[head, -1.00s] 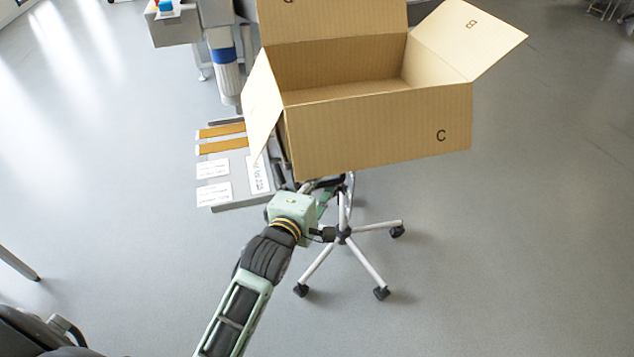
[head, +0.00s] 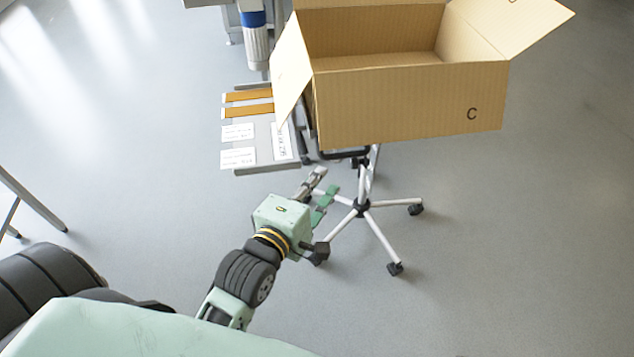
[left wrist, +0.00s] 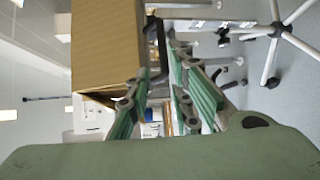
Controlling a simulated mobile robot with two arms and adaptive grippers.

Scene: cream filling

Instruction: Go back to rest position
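My left gripper (head: 326,182) is in front of and below the cardboard box in the head view. Its two fingers are spread apart with nothing between them. The left wrist view also shows the spread fingers (left wrist: 158,65). The open cardboard box (head: 410,108), marked C on its near side, stands above the wheeled stand, with its flaps folded outward. The box also shows in the left wrist view (left wrist: 105,45), beside and beyond the fingers. My right gripper is in neither view.
A wheeled stand (head: 362,207) with splayed legs is just right of my left gripper. A grey panel (head: 262,150) with white labels and orange strips is left of the box. A metal leg (head: 38,204) stands at the far left. The floor at right is clear.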

